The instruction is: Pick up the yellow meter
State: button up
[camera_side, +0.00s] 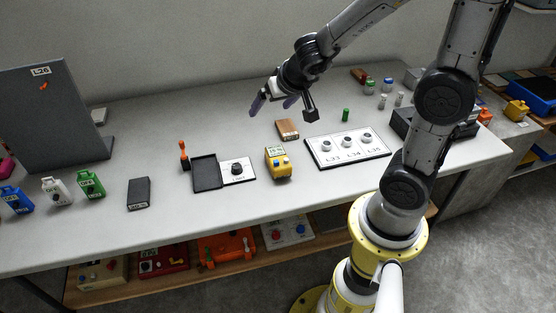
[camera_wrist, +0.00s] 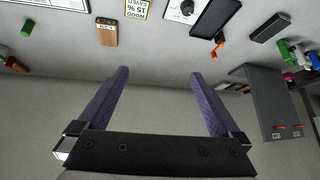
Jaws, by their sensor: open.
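The yellow meter (camera_side: 278,163) stands on the table near the middle, with a pale label on its upper face and a blue button low on its front. In the wrist view the yellow meter (camera_wrist: 136,8) is at the top edge, partly cut off, with its label upside down. My gripper (camera_side: 275,103) is raised above the table, behind and above the meter and clear of it. In the wrist view its two purple fingers (camera_wrist: 162,72) are wide apart with nothing between them.
A brown block (camera_side: 287,129) lies behind the meter. A knob plate (camera_side: 238,170) and black tray (camera_side: 206,174) are to its left. A white board with several knobs (camera_side: 347,148) is to its right. An orange-handled tool (camera_side: 184,155) stands further left. The table front (camera_side: 220,212) is bare.

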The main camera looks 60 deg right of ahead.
notch_tip(320, 180, down, 7)
jog(key=s+d+m+g, duration=0.1)
jog(key=s+m+g, duration=0.1)
jog(key=g, duration=0.1)
send_over(278, 156)
jog(key=s+a, duration=0.2)
jog(key=shift+w+f, duration=0.2)
jog(key=shift+f, duration=4.15)
jog(key=shift+s+x, duration=0.15)
jog(key=shift+x, duration=1.2)
jog(key=shift+s+x, duration=0.1)
jog(key=shift+x, duration=1.2)
jog(key=shift+f, duration=0.1)
jog(key=shift+c, duration=0.2)
jog(key=c, duration=1.4)
grip_shut()
